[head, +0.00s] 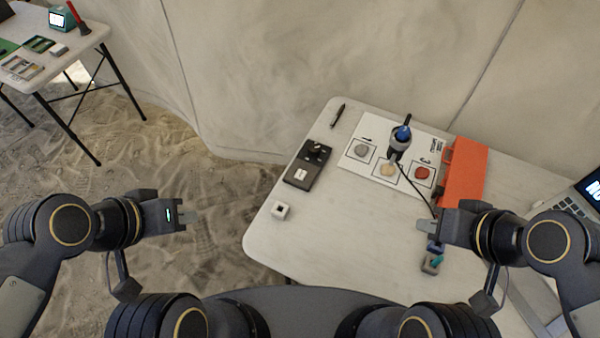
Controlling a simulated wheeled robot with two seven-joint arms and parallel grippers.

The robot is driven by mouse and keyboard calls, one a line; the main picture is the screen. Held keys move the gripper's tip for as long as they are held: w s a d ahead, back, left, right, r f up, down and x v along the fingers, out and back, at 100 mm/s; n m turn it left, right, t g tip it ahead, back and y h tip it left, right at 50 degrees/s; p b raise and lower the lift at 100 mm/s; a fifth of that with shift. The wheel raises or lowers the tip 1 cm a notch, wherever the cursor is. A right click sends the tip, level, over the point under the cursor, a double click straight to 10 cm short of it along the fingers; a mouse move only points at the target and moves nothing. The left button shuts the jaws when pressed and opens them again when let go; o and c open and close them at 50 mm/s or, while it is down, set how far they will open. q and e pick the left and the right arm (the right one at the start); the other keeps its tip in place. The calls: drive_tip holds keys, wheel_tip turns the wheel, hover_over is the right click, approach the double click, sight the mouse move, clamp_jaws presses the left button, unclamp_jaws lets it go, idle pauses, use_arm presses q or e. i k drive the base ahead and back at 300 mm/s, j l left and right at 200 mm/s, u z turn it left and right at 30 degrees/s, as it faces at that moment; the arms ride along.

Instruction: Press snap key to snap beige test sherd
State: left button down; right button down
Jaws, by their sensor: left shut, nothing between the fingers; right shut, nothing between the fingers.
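A beige sherd (387,171) lies on a white printed sheet (352,156) on the table, in the middle of three framed spots. A grey sherd (361,150) lies to its left and a red one (422,173) to its right. A small white block with a dark square top (281,211) sits near the table's left edge. A black box with a pale panel (308,165) lies behind it. I cannot tell which is the snap key. My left gripper (192,217) is shut, left of the table. My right gripper (424,225) is shut, in front of the sheet.
A black stand with a blue-topped device (399,140) rises behind the beige sherd, its cable running forward. An orange rack (464,172) stands right of the sheet. A pen (338,115), a small grey holder (431,263) and a laptop (582,200) are also on the table. The front-left tabletop is clear.

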sight(300, 174)
drive_tip(key=j+z, duration=0.4)
drive_tip(key=k+j+z, duration=0.1)
drive_tip(key=j+z, duration=0.3)
drive_tip(key=l, duration=0.1)
